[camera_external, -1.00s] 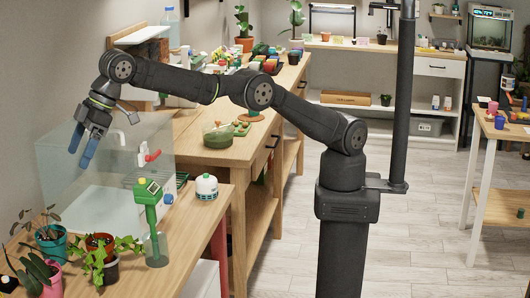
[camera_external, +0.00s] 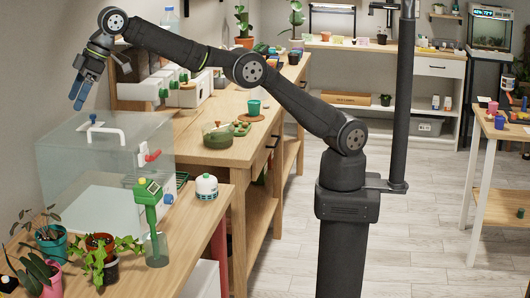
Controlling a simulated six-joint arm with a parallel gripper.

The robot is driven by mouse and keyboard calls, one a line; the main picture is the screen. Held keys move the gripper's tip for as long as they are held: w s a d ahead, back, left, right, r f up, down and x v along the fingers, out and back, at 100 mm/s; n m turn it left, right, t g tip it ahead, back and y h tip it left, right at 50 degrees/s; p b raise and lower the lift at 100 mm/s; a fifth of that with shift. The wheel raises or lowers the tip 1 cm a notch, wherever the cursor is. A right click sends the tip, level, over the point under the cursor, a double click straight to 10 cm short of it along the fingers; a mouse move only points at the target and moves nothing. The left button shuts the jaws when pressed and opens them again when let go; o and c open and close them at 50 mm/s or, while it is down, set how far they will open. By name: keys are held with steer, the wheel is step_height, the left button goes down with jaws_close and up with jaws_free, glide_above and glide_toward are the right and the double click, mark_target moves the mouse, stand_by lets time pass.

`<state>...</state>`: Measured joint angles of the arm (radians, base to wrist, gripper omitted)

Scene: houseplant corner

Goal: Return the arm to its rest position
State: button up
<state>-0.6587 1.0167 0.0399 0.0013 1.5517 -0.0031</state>
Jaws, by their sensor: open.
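My gripper (camera_external: 79,104) hangs above the back left of a clear box (camera_external: 100,165) with a white handle on its lid. Its two blue fingers point down and are apart. Nothing shows between them. My arm reaches left from its column, with the elbow raised and the wrist bent downward near the wall.
Potted plants (camera_external: 70,245) stand at the front left of the near bench. A green device (camera_external: 149,195) and a white round container (camera_external: 207,187) stand beside the clear box. A teal pot (camera_external: 254,107) and a green bowl (camera_external: 217,136) are on the middle bench. The floor is clear.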

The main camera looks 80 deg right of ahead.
steer(key=w+d+f+m, duration=0.1)
steer(key=w+d, duration=0.2)
steer(key=d, duration=0.6)
steer(key=w+d+f+m+h, duration=0.1)
steer(key=w+d+m, duration=0.1)
steer(key=d, duration=0.6)
steer(key=shift+w+d+t+h, duration=0.3)
steer(key=shift+w+d+t, duration=0.1)
steer(key=shift+w, duration=0.5)
steer(key=shift+a, duration=0.1)
